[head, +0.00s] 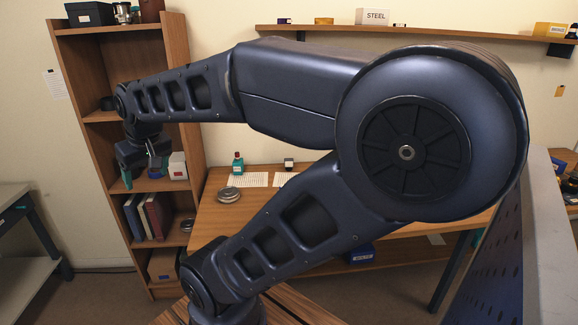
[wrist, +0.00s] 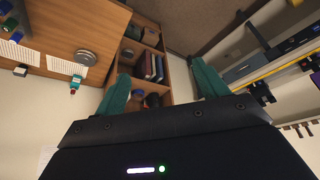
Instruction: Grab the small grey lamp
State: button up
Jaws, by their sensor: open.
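My gripper (head: 146,172) is in front of the bookcase's middle shelf, with its teal fingers pointing down towards it. In the wrist view my gripper (wrist: 161,72) is open, with nothing held between its fingers. A small grey shape (head: 155,172) shows by the fingers on that shelf, next to a white box (head: 178,166). It may be the lamp, but it is mostly hidden by my gripper. In the wrist view a small dark thing (wrist: 152,100) shows between the fingers, too small to name.
The wooden bookcase (head: 181,95) has books (head: 150,215) one shelf below. A dark item (head: 107,103) sits one shelf above. To the right, a desk (head: 208,205) bears a green bottle (head: 238,163) and stacked grey discs (head: 228,194). A grey table (head: 12,197) stands at the left.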

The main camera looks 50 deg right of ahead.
jog(key=w+d+r+m+h, duration=0.1)
jog(key=w+d+r, duration=0.1)
jog(key=w+d, duration=0.6)
jog(key=w+d+r+m, duration=0.2)
jog(key=w+d, duration=0.4)
jog(key=w, duration=0.4)
jog(key=w+d+f+m, duration=0.1)
jog(key=w+d+f, duration=0.1)
jog(key=w+d, duration=0.35)
jog(key=w+d+f+h, duration=0.1)
jog(key=w+d+f, duration=0.1)
jog(key=d, duration=0.6)
jog(key=w+d+f+m, duration=0.1)
jog(key=w+d, duration=0.2)
jog(key=d, duration=0.4)
jog(key=m+g+h, duration=0.1)
jog(key=m+g, duration=0.1)
jog(key=m, duration=0.3)
send_near(289, 159)
jog(key=f, duration=0.1)
jog(key=shift+x, duration=5.5)
jog(key=shift+w, duration=0.1)
